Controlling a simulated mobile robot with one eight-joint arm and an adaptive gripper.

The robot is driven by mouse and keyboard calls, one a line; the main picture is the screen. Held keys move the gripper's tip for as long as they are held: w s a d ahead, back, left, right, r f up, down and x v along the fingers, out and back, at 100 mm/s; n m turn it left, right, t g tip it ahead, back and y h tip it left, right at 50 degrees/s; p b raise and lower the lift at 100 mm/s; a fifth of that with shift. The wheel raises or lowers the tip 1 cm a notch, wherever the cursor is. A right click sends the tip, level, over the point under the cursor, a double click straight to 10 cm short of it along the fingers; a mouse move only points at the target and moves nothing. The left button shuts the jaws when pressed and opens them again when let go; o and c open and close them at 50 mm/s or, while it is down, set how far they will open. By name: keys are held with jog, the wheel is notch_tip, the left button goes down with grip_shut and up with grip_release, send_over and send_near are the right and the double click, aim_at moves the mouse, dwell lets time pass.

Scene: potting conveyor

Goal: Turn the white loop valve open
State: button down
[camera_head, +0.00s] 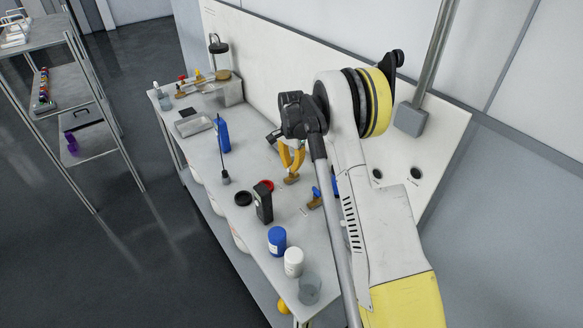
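I cannot make out a white loop valve; my arm covers part of the bench and may hide it. The dark end of my arm, with my gripper (275,135) partly hidden, is over the middle of the bench, near the back panel. Its fingers are too small and covered to judge. A yellow loop (291,155) on a brass-coloured body (292,179) shows just below it; I cannot tell whether they touch. A valve with a blue handle (317,193) and brass-coloured body stands nearer, beside my arm.
The grey bench (205,160) holds a black box-shaped device (263,203), a blue jar (277,240), a white jar (293,262), a clear beaker (310,287) and a blue bottle (223,135). A metal shelf rack (75,120) stands left across open floor.

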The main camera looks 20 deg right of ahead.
aim_at(291, 166)
jog(key=shift+m, duration=1.1)
jog(key=c, duration=1.5)
grip_release()
notch_tip(291, 166, up, 12)
jog(key=shift+r, duration=0.1)
